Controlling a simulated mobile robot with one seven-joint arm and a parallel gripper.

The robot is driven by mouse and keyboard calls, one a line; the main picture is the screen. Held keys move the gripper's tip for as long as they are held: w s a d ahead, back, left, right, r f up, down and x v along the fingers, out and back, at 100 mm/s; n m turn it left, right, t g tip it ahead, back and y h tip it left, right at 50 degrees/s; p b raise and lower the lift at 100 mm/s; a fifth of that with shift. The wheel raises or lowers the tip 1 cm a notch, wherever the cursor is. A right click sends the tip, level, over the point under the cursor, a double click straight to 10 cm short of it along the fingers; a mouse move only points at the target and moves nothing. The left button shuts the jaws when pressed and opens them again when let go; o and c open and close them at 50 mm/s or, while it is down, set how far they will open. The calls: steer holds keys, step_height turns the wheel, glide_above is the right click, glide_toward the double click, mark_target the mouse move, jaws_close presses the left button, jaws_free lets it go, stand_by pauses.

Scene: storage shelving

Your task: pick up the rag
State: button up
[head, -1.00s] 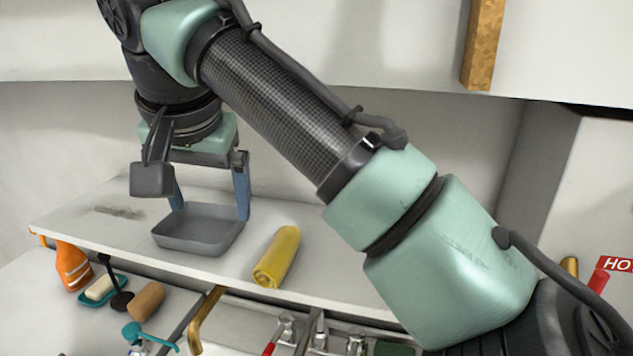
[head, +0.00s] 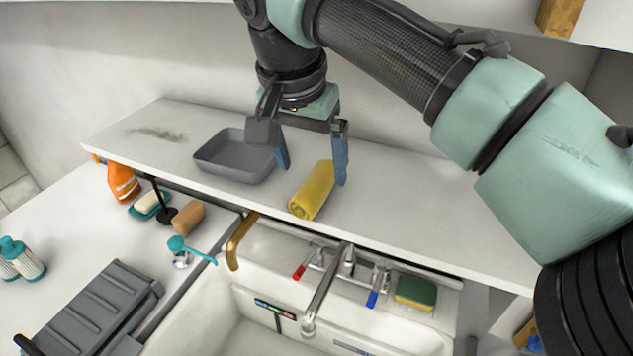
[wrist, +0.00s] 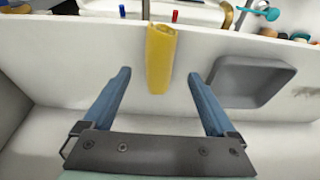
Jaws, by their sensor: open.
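The rag is a rolled yellow cloth (head: 312,191) lying on the white shelf above the sink. In the wrist view the yellow rag (wrist: 160,58) appears ahead of the fingertips, between their lines. My gripper (head: 312,175) is open with two blue fingers. In the head view its right finger overlaps the rag's far end and its left finger is left of the rag. The gripper (wrist: 160,75) is empty in the wrist view. I cannot tell exactly how high the fingertips are above the shelf.
A grey tray (head: 236,158) sits just left of the rag on the shelf. Below are a sink with a faucet (head: 325,290), a sponge (head: 415,292), an orange spray bottle (head: 123,183), a soap dish (head: 150,204) and a grey rack (head: 95,310). The shelf right of the rag is clear.

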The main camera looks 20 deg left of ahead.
mark_target(312, 179)
steer(key=shift+x, duration=2)
steer(key=shift+a, duration=0.1)
jaws_close()
steer(key=shift+r, duration=0.15)
steer(key=shift+s+r, duration=0.15)
steer(key=shift+r, duration=0.05)
step_height(312, 179, up, 6)
steer(key=shift+r, duration=0.15)
steer(key=s+b, duration=0.2)
steer(key=s, duration=1.7)
steer(key=shift+s+a, duration=0.3)
steer(key=shift+s, duration=0.05)
